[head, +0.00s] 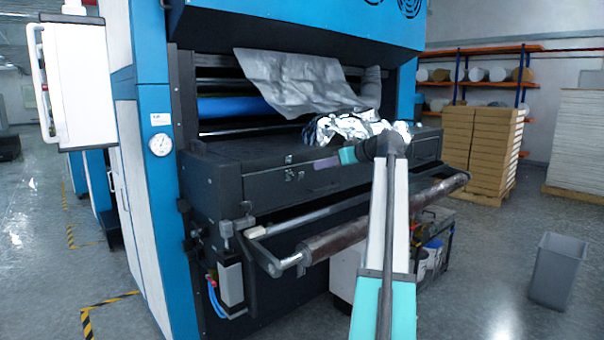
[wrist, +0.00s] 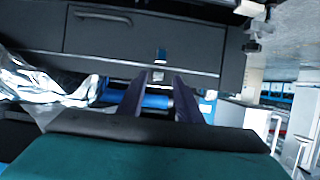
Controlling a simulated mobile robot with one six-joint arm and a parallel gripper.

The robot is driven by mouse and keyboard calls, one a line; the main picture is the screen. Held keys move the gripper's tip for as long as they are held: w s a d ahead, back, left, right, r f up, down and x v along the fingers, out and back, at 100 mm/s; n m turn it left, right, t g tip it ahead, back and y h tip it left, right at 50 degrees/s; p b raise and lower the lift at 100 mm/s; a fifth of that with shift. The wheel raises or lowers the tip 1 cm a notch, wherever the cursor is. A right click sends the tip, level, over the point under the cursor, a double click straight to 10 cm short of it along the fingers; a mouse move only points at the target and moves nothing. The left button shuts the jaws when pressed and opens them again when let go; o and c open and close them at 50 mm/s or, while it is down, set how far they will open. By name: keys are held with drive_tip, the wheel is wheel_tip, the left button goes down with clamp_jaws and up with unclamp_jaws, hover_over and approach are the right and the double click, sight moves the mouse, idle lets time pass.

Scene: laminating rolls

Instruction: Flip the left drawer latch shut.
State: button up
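The left drawer (head: 265,190) is a dark panel with a bar handle low on the front of the machine. Its latch (head: 291,174) is a small metal piece near the drawer's top edge, too small to tell whether it is flipped shut. In the wrist view, which looks upside down, the drawer (wrist: 195,43) fills the upper part. The latch there shows as a small bluish piece (wrist: 161,55) with a pale plate (wrist: 157,76) by it. My gripper (head: 318,165) is just right of the latch in the head view. In the wrist view its two dark fingers (wrist: 160,82) stand apart, empty, either side of the plate.
Crumpled silver film (head: 345,126) lies on the machine's top right of my gripper, under a hanging grey sheet (head: 300,82). A roller bar (head: 385,213) juts out below the drawers. A grey bin (head: 558,270) stands on the open floor at right.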

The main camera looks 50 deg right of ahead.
drive_tip(key=shift+o, duration=0.3)
drive_tip(key=shift+w+a, duration=0.1)
drive_tip(key=shift+w, duration=0.15)
drive_tip(key=shift+p+x, duration=0.8)
drive_tip(key=shift+x, duration=6)
drive_tip(key=shift+f, duration=0.15)
drive_tip(key=shift+c, duration=0.3)
drive_tip(key=shift+s, duration=0.1)
clamp_jaws()
